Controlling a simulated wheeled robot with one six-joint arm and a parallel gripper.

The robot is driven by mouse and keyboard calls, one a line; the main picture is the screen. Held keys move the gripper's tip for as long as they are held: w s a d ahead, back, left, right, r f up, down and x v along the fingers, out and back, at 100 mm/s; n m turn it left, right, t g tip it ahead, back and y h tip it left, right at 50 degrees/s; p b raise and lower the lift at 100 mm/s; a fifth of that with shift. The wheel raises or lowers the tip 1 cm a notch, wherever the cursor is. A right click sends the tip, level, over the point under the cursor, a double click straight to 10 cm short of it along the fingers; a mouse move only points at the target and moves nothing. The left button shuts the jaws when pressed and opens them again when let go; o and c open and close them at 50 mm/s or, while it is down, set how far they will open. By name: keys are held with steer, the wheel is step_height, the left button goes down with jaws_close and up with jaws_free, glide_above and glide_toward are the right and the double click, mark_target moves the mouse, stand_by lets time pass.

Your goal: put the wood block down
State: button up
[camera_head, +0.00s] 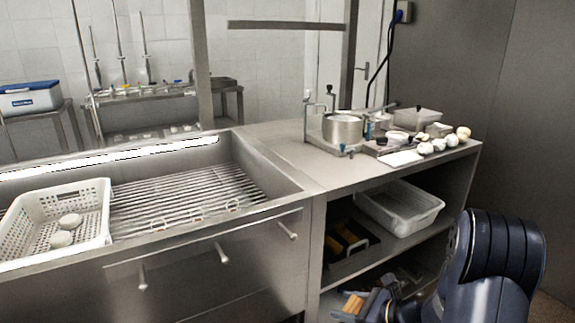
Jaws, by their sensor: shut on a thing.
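My gripper (374,306) is low in the view, at the bottom edge, in front of the lower shelf of the steel counter. It is shut on the wood block (353,303), a small orange-brown piece at its left end. The fingers and part of the block are small and partly cut off by the frame edge. I cannot tell whether the block touches anything below it.
A steel counter (290,150) carries a pot (342,128) and several pale round items. A white perforated basket (97,215) with two round pieces stands on the sink slats at left. A pale bin (400,207) sits on the upper shelf. Dark items lie on the lower shelf.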

mark_target(348, 303)
step_height(348, 303, up, 20)
steer(key=p, duration=2.2)
steer(key=shift+f+p, duration=0.2)
steer(key=shift+p, duration=0.1)
